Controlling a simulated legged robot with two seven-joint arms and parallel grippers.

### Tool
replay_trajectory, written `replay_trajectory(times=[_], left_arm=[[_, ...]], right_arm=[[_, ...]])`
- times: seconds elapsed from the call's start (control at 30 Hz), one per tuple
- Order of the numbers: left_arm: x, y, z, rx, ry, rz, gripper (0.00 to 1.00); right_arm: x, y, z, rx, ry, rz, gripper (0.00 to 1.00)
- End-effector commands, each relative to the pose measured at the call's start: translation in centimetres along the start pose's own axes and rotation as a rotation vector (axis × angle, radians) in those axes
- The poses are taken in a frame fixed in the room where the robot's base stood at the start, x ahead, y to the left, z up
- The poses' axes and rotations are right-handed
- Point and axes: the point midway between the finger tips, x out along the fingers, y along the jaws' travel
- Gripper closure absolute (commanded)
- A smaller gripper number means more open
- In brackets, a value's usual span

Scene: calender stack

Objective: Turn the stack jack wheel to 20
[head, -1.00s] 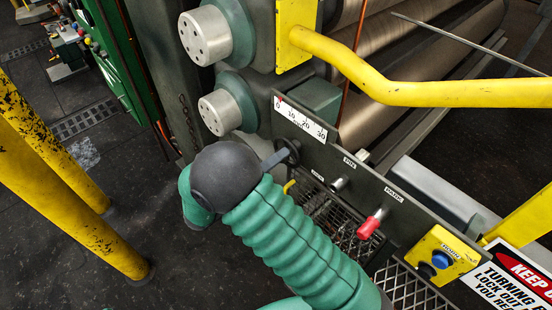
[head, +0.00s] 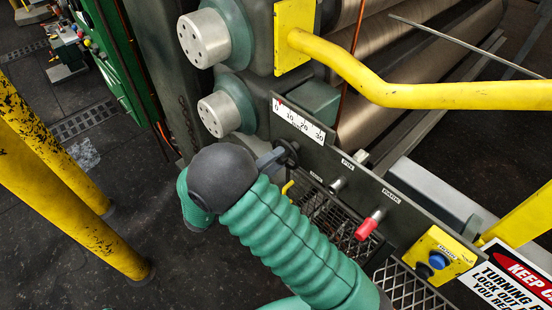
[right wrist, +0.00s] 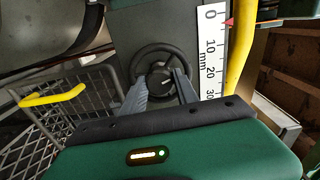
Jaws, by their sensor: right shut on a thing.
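The dark stack jack wheel (right wrist: 158,51) is on the grey panel in the right wrist view. In the head view the wheel (head: 291,151) sits below the scale, partly hidden by my gripper. My right gripper (right wrist: 161,84) is shut on the wheel, one grey finger on either side of its hub. In the head view the gripper (head: 272,158) reaches it from the left. The white mm scale (right wrist: 211,50) is marked 0 to 30. Its red pointer (right wrist: 228,22) is close to 0, slightly on the 10 side. My left gripper is not in view.
A yellow guard rail (head: 430,95) crosses above the panel. A red-handled lever (head: 369,225) and a yellow button box (head: 439,255) are to the right. Yellow posts (head: 60,160) stand at the left. A wire-mesh basket (right wrist: 75,115) is left of the wheel in the wrist view.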

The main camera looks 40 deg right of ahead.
Motion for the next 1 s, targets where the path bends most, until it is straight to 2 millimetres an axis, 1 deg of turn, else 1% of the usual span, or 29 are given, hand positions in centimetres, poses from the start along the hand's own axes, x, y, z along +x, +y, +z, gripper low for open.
replay_trajectory(times=[0.03,0.3,0.77,0.8,0.93,1.0], left_arm=[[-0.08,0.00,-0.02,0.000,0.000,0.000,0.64],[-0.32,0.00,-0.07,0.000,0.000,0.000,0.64],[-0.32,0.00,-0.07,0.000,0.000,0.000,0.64],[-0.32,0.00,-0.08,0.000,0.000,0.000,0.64],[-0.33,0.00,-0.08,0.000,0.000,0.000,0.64],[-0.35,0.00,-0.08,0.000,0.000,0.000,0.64]], right_arm=[[-0.29,0.54,0.00,-0.029,-0.005,0.014,1.00],[-0.35,0.63,-0.02,-0.118,-0.006,0.014,1.00],[-0.38,0.71,-0.05,-0.134,-0.005,0.014,1.00],[-0.38,0.70,-0.05,-0.134,-0.005,0.014,0.60],[-0.28,0.55,-0.05,-0.132,-0.004,0.011,0.43],[-0.20,0.46,-0.06,-0.130,-0.004,0.010,0.42]])
